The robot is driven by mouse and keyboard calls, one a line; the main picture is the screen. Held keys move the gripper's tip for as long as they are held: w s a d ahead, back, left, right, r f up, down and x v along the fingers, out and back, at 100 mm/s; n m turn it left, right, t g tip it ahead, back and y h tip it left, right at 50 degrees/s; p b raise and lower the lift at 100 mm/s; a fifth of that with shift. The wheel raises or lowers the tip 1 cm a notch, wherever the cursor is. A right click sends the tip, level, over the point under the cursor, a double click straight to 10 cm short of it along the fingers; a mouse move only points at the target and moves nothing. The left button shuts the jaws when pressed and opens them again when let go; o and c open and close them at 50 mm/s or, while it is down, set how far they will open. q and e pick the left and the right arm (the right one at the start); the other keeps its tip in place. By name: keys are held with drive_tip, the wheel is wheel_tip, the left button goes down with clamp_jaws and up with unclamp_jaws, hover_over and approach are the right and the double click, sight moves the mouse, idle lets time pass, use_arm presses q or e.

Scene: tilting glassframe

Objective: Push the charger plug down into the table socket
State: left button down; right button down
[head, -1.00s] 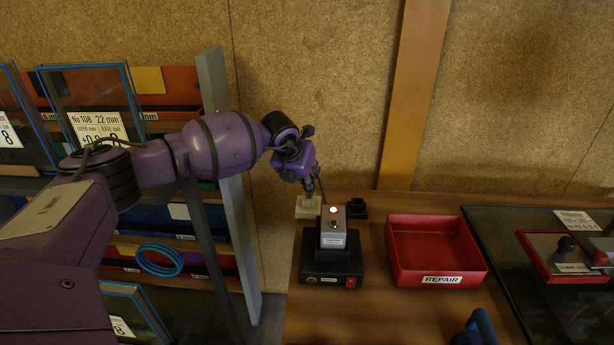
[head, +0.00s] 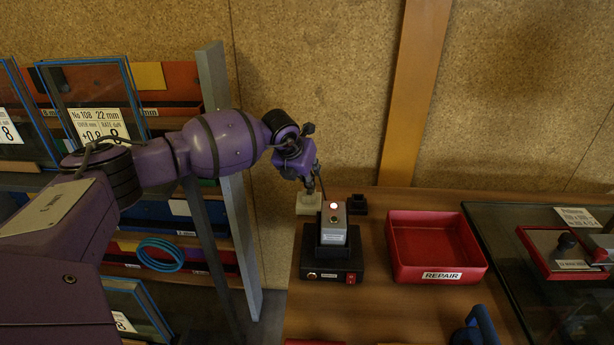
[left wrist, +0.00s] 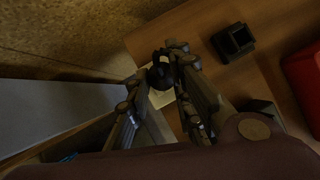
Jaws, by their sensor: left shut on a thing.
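My left gripper (head: 314,190) is at the back left of the table, pointing down just above a cream block (head: 309,204), which looks like the table socket. In the left wrist view the left gripper (left wrist: 163,72) is shut on a small black rounded thing, apparently the charger plug (left wrist: 160,76). The pale block (left wrist: 160,98) shows partly behind it. The fingers hide most of the plug, so I cannot tell whether it touches or sits in the socket. My right gripper is not in view.
A red REPAIR tray (head: 437,274) is to the right. A grey post (head: 232,180) and rack stand left.

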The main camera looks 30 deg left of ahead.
use_arm(q)
drive_tip(key=shift+f+b, duration=0.35)
drive_tip(key=shift+f, duration=0.65)
drive_tip(key=c, duration=1.5)
unclamp_jaws()
drive_tip(key=shift+r, duration=0.15)
drive_tip(key=v, duration=1.1)
drive_tip(key=shift+s+r, duration=0.25)
drive_tip(key=shift+r, duration=0.1)
